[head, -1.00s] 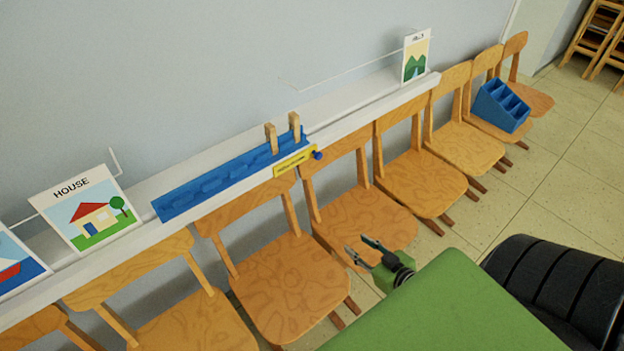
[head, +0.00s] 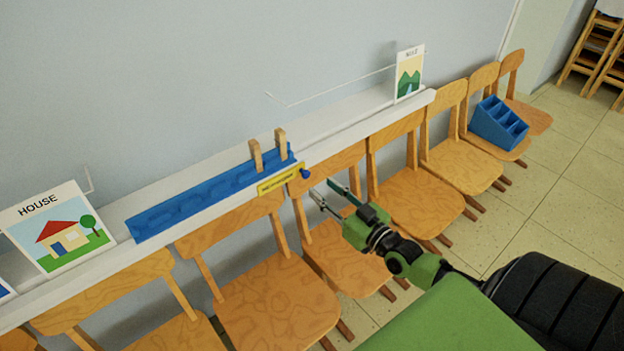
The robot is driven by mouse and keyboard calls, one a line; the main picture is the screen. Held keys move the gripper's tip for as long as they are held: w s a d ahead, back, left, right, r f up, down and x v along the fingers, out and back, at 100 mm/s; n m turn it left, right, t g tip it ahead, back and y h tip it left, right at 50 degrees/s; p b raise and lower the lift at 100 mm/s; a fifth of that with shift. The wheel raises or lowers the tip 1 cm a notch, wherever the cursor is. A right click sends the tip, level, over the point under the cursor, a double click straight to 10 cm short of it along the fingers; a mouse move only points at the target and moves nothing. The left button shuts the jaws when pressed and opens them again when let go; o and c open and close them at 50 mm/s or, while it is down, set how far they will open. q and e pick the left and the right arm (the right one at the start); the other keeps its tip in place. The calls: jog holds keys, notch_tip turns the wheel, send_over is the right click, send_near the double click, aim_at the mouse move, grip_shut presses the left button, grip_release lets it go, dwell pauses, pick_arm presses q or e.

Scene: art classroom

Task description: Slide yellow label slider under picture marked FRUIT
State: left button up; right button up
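The yellow label slider (head: 278,180) sits on the front edge of the white ledge, with a dark blue knob (head: 305,173) at its right end. Its text is too small to read. My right gripper (head: 333,191) is open and empty, a little right of and below the knob, apart from it. The HOUSE picture (head: 60,230) stands on the ledge at the left. A picture with green mountains (head: 409,75) stands near the ledge's right end; its word is unclear. No picture marked FRUIT shows. My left gripper is out of view.
A blue rack (head: 200,200) with two wooden clothespins (head: 280,142) lies on the white ledge (head: 350,118). A row of wooden chairs (head: 275,290) stands below it. A blue compartment box (head: 500,123) sits on a chair at the right.

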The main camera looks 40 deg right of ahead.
aim_at(307, 176)
jog(key=shift+w+a, duration=0.15)
jog(key=shift+w, duration=1.3)
jog(key=shift+w+a, duration=0.1)
jog(key=shift+w, duration=1.35)
grip_shut()
